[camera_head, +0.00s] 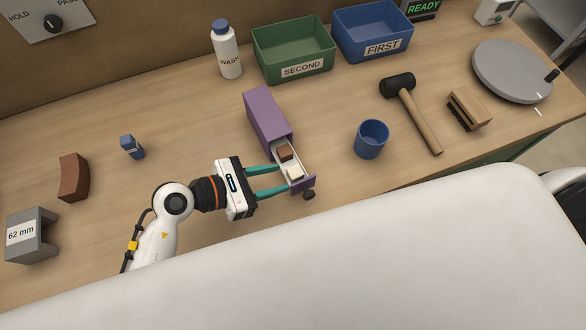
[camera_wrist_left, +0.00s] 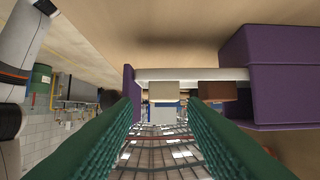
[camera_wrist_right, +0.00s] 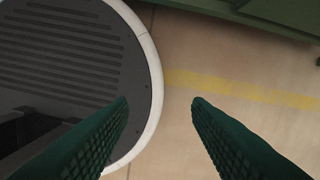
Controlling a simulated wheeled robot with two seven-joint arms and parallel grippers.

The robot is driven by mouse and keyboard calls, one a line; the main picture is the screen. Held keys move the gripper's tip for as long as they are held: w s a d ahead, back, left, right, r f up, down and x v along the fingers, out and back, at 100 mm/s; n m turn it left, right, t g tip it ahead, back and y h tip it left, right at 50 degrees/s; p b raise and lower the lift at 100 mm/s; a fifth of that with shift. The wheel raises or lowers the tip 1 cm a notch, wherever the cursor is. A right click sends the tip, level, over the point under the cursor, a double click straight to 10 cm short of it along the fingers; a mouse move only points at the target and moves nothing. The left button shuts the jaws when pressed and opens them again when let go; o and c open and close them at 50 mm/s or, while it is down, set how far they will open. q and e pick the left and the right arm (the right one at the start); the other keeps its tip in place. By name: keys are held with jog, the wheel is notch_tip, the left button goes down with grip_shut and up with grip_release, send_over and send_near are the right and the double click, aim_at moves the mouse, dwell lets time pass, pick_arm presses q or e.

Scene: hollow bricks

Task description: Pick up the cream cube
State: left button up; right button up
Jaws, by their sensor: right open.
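The cream cube (camera_head: 294,173) lies in the pulled-out drawer of a purple box (camera_head: 264,112), near the drawer's front. It also shows in the left wrist view (camera_wrist_left: 163,91), ahead of and between the fingertips. A brown cube (camera_head: 284,152) sits beside it, deeper in the drawer. My left gripper (camera_head: 282,178) is open and empty, its teal fingers pointing at the drawer's left side, close to the cream cube. Whether a finger touches the drawer, I cannot tell. My right gripper (camera_wrist_right: 160,100) is open and empty above the floor and is outside the head view.
Green (camera_head: 290,75) and blue (camera_head: 385,52) bins and a bottle (camera_head: 227,54) are behind. A blue object (camera_head: 132,146), brown brick (camera_head: 74,177) and grey block (camera_head: 32,250) lie left.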

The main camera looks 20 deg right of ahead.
aim_at(289, 175)
pick_arm(q)
jog(key=shift+w+d+f, duration=0.1)
jog(key=shift+w+d, duration=0.05)
jog(key=shift+d, duration=0.2)
jog(key=p+x, duration=0.1)
jog(key=x, duration=0.2)
jog(key=shift+w+d+f+p, duration=0.1)
jog(key=shift+d+f+p, duration=0.1)
jog(key=shift+d+p, duration=0.15)
jog(key=shift+d+f, duration=0.25)
jog(key=shift+d, duration=0.05)
jog(key=shift+a, duration=0.1)
pick_arm(e)
jog(key=shift+w+a+r, duration=0.3)
jog(key=shift+w+r, duration=0.6)
jog(key=shift+r, duration=0.05)
